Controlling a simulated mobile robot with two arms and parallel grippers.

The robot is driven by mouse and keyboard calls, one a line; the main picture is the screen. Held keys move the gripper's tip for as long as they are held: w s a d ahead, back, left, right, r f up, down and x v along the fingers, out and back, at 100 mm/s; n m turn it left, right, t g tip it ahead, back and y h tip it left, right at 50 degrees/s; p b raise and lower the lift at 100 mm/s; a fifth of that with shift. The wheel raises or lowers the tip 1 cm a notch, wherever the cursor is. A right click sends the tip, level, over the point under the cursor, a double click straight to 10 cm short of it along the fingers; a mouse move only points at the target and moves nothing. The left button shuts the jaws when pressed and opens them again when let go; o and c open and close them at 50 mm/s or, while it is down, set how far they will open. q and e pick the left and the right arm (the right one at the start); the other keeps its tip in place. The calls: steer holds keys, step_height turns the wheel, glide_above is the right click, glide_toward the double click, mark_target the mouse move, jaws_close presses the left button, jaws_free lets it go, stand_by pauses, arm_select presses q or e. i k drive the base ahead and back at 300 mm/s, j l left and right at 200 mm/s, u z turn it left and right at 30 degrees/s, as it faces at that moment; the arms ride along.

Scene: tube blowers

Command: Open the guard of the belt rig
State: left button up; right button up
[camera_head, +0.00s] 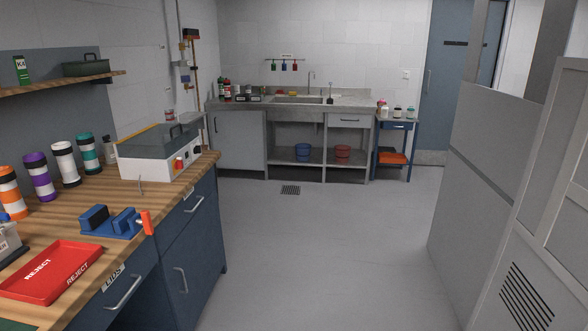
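The belt rig (150,172) is a white box on the wooden workbench at the left, near its far end. The guard (146,137) is a grey, see-through-looking cover that lies over the rig's top and looks shut. A dark handle (178,131) stands on it. The inside of the rig cannot be made out. Neither of my grippers is in view.
On the workbench (150,191), a blue fixture with an orange-handled clamp (120,220), a red reject tray (52,270) and several striped bottles stand nearer me. Open floor (300,250) lies right of the bench. A grey partition (478,190) bounds the right side.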

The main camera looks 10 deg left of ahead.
mark_target(157, 134)
steer(key=i+u, duration=0.1)
steer(key=i, duration=0.4)
steer(key=i+l, duration=0.1)
steer(key=i, duration=0.45)
steer(key=i+l+u, duration=0.15)
steer(key=i, duration=0.35)
steer(key=i+u, duration=0.1)
steer(key=i, duration=0.45)
